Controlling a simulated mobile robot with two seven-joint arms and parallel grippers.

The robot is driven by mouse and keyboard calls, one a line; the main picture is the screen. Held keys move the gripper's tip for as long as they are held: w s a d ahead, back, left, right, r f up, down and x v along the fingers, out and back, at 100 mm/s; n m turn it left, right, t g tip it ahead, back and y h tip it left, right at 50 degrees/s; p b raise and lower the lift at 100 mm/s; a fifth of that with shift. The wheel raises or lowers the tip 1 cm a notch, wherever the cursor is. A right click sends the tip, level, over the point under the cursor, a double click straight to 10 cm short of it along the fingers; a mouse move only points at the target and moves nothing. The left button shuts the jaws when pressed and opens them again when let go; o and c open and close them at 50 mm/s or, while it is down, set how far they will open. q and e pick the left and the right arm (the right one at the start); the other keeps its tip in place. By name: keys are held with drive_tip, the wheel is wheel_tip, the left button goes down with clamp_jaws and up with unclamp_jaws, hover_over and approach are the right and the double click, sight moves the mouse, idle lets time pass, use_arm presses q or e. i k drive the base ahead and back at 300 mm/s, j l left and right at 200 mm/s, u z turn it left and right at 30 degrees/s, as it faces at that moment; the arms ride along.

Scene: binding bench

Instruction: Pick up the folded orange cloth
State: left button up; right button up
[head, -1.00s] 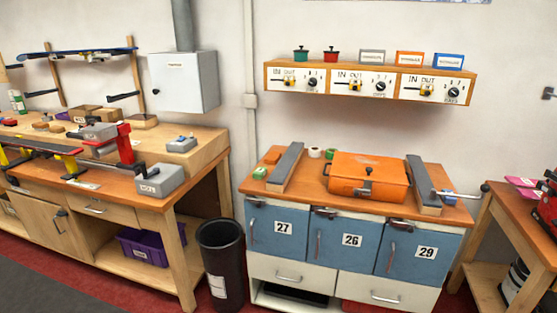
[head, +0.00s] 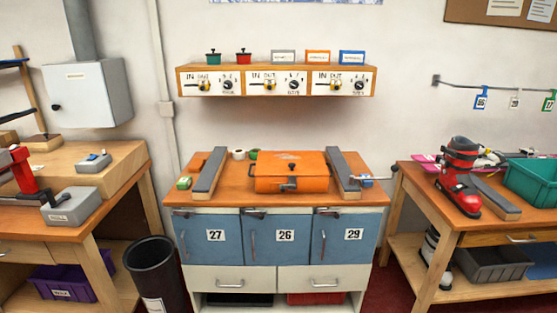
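A small flat orange piece (head: 199,159), which may be the folded orange cloth, lies at the back left of the middle bench top (head: 235,198). It is beside the left grey-topped bar (head: 210,172), which partly covers it. It is too small to tell if it is cloth. A large orange case (head: 290,172) with a dark front handle stands shut in the middle of the same bench. Neither of my grippers is in view.
Another grey-topped bar (head: 343,172) lies right of the case. A small green item (head: 184,183) sits at the left edge. A black bin (head: 155,273) stands left of the bench. The right bench holds a red ski boot (head: 460,178) and a green crate (head: 533,182).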

sight(197, 165)
drive_tip(key=i+j+z, duration=0.45)
drive_tip(key=i+j, duration=1.1)
